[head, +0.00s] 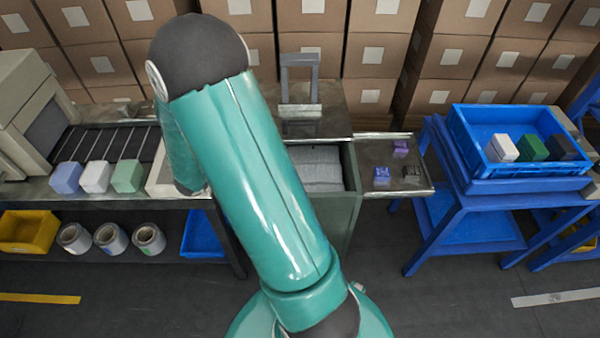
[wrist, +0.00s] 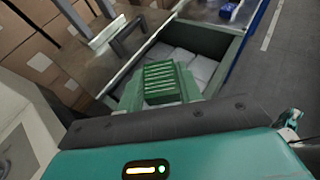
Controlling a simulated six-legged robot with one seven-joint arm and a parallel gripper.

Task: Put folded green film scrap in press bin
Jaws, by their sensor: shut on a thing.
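The folded green film scrap (wrist: 163,82) is a ribbed green block in the wrist view. My gripper (wrist: 161,90) is shut on it, with a pale green finger on each side. Beyond the scrap in the wrist view is the open press bin (wrist: 226,72), a green-walled box with pale grey sheets inside. From this view the scrap overlaps the bin's opening; its height over the sheets is hard to tell. In the head view the bin (head: 347,205) stands right of centre, partly behind my arm. The gripper and scrap are hidden there by my arm.
A grey upright frame (head: 300,88) stands behind the bin. A metal side shelf (head: 412,183) holds small purple and black pieces. A blue crate (head: 522,170) with several blocks is at the right. Pale blocks (head: 95,177) sit by the conveyor at the left. Stacked cartons line the back.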

